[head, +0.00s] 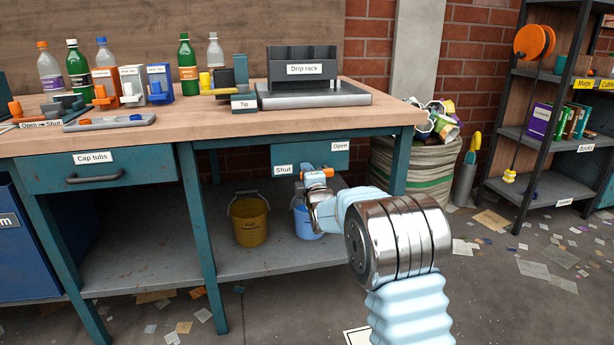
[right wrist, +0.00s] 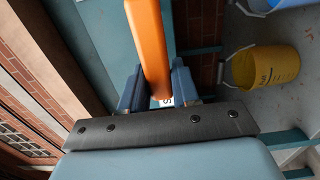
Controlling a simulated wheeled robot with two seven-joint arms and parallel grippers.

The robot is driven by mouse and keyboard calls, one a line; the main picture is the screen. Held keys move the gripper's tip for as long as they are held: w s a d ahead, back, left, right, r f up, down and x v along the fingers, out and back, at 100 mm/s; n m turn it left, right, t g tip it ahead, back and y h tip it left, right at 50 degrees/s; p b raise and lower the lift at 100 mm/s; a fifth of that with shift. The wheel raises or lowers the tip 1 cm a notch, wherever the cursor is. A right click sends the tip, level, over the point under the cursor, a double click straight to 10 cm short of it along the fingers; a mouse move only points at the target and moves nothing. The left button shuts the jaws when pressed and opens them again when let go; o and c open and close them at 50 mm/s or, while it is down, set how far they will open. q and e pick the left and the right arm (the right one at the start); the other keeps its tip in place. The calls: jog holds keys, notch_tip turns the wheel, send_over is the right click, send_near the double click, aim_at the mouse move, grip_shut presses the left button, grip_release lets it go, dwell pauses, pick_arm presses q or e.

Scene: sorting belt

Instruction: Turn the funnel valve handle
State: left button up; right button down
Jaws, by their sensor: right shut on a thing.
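An orange handle (head: 318,173) shows at the teal panel (head: 290,155) under the table top. It lies just right of the "Shut" label and below and left of the "Open" label. My right gripper (head: 315,178) is at the handle, partly hidden by my own wrist. In the right wrist view the orange handle (right wrist: 150,45) runs between the two dark blue fingers of my right gripper (right wrist: 157,88), which is shut on it. The funnel itself cannot be made out. My left gripper is not in view.
A yellow bucket (head: 249,222) and a blue bucket (head: 305,222) stand on the lower shelf. The drip rack (head: 303,66), bottles and cap tubs stand on the table top. A full sack (head: 415,165) and a shelf unit are at the right. Scraps litter the floor.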

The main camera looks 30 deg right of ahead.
jog(key=c, duration=0.9)
grip_release()
jog(key=p+v, duration=0.1)
jog(key=v, duration=1.3)
jog(key=shift+w+a, duration=0.1)
